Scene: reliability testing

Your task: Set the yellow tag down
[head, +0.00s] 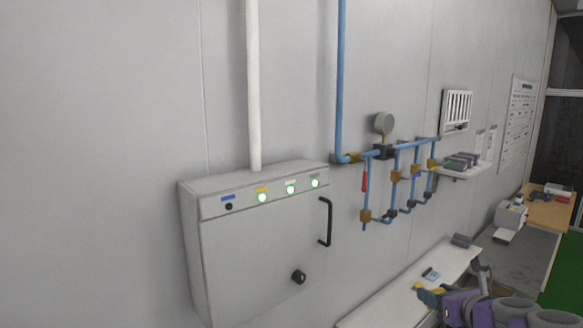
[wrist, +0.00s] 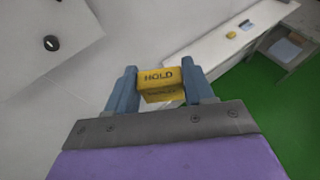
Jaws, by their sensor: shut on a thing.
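The yellow tag (wrist: 160,82) shows in the wrist view with the word HOLD on its face. My gripper (wrist: 160,86) has its two blue-grey fingers shut on the tag, one on each side. I cannot tell whether the tag touches any surface.
A grey cabinet (head: 258,255) with green lights is on the wall at left. Blue pipes (head: 400,150) with a gauge (head: 384,123) are right of it. The bench also holds a small blue-and-white item (head: 432,275). Another yellow object (wrist: 231,35) lies on the bench. Bare bench top lies between.

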